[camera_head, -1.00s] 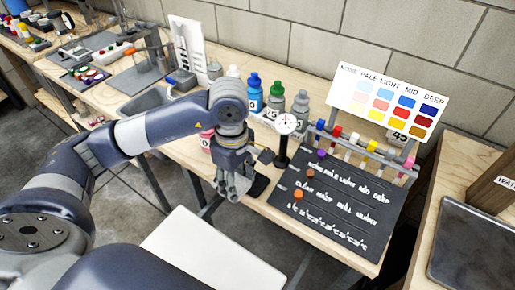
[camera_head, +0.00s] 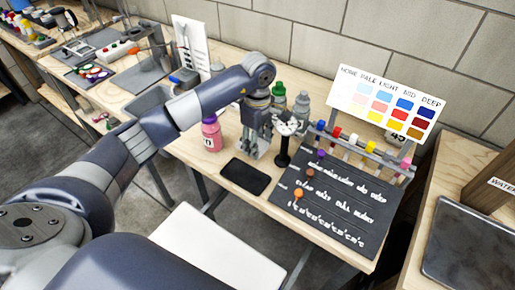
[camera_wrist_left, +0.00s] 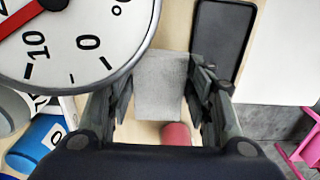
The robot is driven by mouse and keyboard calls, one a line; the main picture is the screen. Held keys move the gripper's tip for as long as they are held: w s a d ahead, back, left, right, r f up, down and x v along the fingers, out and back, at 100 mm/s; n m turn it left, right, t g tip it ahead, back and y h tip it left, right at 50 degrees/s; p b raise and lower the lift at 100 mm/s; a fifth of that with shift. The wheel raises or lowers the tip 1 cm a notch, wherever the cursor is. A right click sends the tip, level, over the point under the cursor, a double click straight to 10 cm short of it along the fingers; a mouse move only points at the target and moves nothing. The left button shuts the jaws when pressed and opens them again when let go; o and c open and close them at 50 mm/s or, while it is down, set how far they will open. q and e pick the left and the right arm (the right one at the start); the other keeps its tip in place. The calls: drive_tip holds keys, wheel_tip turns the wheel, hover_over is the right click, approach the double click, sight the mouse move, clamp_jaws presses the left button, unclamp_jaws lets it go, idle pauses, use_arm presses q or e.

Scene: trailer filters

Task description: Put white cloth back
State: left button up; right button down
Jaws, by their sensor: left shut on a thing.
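In the left wrist view a pale grey-white cloth (camera_wrist_left: 158,85), roughly square, lies between the fingers of my left gripper (camera_wrist_left: 160,105), which is shut on it. In the head view my left gripper (camera_head: 256,155) points down over the bench, between the pink bottle and the dial gauge (camera_head: 283,152). The cloth cannot be made out clearly there. A dark rectangular pad (camera_head: 245,176) lies bare on the bench just in front of the gripper; it also shows in the left wrist view (camera_wrist_left: 220,42). My right gripper is not in view.
The gauge dial (camera_wrist_left: 75,45) is very close to the left gripper. A pink bottle (camera_head: 211,133) stands left of it, green-capped and grey bottles (camera_head: 301,104) behind. A dark lettered board (camera_head: 335,205), a rack of colored caps (camera_head: 355,140) and a color chart (camera_head: 388,103) are to the right.

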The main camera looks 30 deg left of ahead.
use_arm(q)
wheel_tip(320, 180, down, 3)
drive_tip(key=shift+r+p, duration=0.1)
drive_tip(key=shift+p, duration=0.35)
drive_tip(key=shift+f, duration=0.35)
drive_tip(key=shift+f, duration=0.1)
drive_tip(key=shift+f+b, duration=0.15)
drive_tip(key=shift+b, duration=0.15)
drive_tip(key=o, duration=0.8)
drive_tip(key=shift+o, duration=0.7)
drive_tip(key=shift+r, duration=0.2)
